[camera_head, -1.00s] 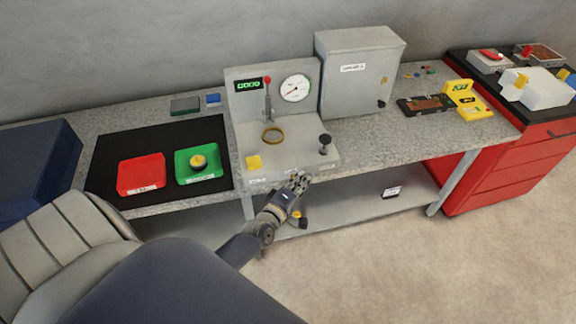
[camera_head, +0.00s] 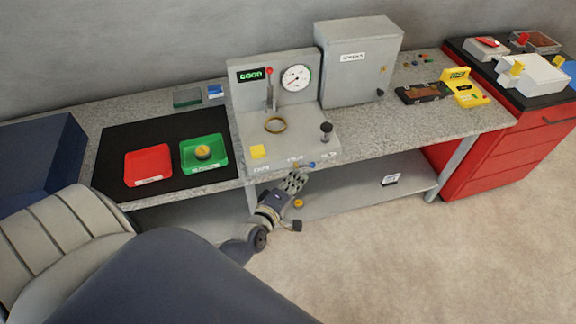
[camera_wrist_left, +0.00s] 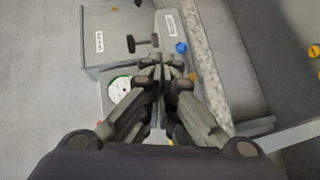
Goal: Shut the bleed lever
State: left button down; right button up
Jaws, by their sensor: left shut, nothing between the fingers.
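My left gripper (camera_head: 298,178) is just below and in front of this edge, shut and empty, apart from the blue part. In the left wrist view the shut fingers (camera_wrist_left: 163,66) point up the picture, with a blue knob (camera_wrist_left: 181,47) beside their tips. My right gripper is not in view.
The grey cabinet (camera_head: 360,65) stands right of the stand. A yellow block (camera_head: 258,152) is on the stand's left front. Red (camera_head: 147,165) and green (camera_head: 205,153) trays lie left on a black mat. The lower shelf (camera_head: 345,194) lies under the gripper's level.

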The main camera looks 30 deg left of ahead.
pick_arm(q)
jog(key=s, duration=0.1)
jog(key=s+r, duration=0.1)
jog(key=s, duration=0.1)
jog(key=s+r, duration=0.1)
jog(key=s, duration=0.1)
jog(key=shift+s+d+r, duration=0.15)
jog(key=shift+d+r, duration=0.1)
jog(key=shift+d, duration=0.1)
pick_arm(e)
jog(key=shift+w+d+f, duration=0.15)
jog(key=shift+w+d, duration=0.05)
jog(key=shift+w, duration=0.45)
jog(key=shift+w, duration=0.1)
